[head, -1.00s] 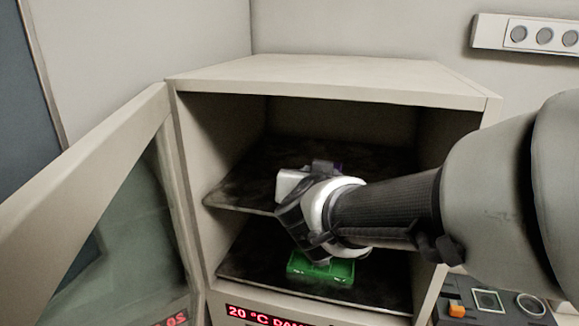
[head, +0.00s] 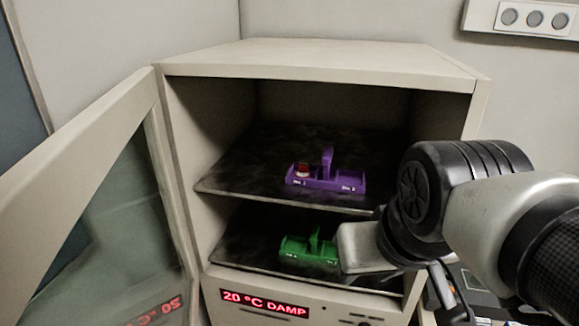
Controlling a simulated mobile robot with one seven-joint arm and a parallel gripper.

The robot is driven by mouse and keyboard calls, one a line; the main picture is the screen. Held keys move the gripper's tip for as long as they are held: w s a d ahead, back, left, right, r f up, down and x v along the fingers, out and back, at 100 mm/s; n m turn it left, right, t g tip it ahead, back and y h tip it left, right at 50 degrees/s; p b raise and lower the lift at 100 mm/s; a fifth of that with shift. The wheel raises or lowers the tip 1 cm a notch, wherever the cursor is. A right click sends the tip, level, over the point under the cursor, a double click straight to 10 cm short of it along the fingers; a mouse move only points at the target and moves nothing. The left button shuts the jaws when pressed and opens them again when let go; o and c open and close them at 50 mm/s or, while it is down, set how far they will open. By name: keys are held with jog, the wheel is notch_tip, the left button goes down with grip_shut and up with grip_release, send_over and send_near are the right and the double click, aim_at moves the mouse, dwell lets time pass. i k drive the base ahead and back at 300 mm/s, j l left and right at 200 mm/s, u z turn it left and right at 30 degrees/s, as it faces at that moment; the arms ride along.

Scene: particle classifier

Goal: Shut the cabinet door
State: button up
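The cabinet (head: 320,58) stands in front of me with its door (head: 90,160) swung wide open to the left. The door has a pale frame and a glass pane. Inside, a purple holder (head: 338,180) with a small red-topped item sits on the upper shelf (head: 235,180). A green holder (head: 300,247) sits on the lower shelf, its right end hidden by my gripper. My gripper (head: 358,248) is at the cabinet's front right, in front of the lower opening and apart from the door. Its fingers are seen side-on, so I cannot tell their opening.
A wall socket strip (head: 535,18) is at the upper right. Equipment sits low at the right, mostly behind my arm. Clear space lies between the door and my gripper.

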aim_at(42, 197)
jog(key=k+j+u, duration=0.2)
jog(key=k+j, duration=0.3)
jog(key=k+j+u, duration=0.2)
jog(key=k+j, duration=0.3)
jog(key=j, duration=0.25)
